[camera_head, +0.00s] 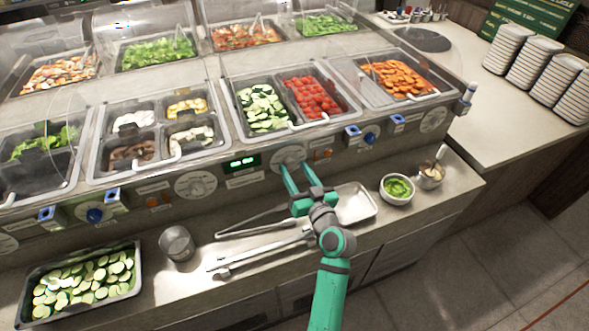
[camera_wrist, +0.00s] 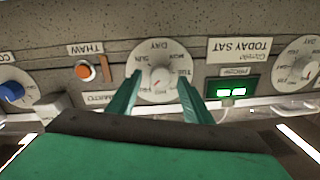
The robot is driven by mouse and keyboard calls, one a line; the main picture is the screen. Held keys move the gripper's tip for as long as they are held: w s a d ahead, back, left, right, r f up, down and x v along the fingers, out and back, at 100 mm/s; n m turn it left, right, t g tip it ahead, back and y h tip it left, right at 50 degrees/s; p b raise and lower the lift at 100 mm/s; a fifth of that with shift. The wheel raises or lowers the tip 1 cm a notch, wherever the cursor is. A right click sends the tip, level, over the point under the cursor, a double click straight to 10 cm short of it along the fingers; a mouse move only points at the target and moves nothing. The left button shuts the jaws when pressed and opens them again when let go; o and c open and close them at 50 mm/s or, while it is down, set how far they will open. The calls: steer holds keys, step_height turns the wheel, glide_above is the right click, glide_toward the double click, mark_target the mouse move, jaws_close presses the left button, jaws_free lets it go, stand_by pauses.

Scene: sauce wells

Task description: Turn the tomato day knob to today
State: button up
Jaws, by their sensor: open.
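The tomato day knob (camera_head: 290,154) is a round pale dial on the counter's front panel, below the red tomato pan (camera_head: 311,97). In the wrist view the dial (camera_wrist: 158,62) has day names around its rim and a small red mark near its centre; I cannot tell surely which day it points to. My gripper (camera_head: 296,166) is open, its green fingers reaching toward the dial. In the wrist view the fingers (camera_wrist: 160,88) stand on either side of the dial's centre; contact is unclear. A plate reading "TODAY SAT" (camera_wrist: 240,49) is beside the dial.
A second day dial (camera_head: 196,184) is further left, beyond the green display (camera_head: 242,162). An orange button (camera_wrist: 84,72) and a blue knob (camera_head: 370,138) are on the other side. Tongs (camera_head: 262,254), a metal tray (camera_head: 355,204) and a lettuce bowl (camera_head: 397,190) lie on the ledge below.

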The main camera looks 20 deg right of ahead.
steer(key=shift+w, duration=0.55)
steer(key=c, duration=1.1)
steer(key=shift+o, duration=0.2)
steer(key=m, duration=0.4)
steer(key=shift+a+f, duration=0.1)
steer(key=shift+m, duration=2.5)
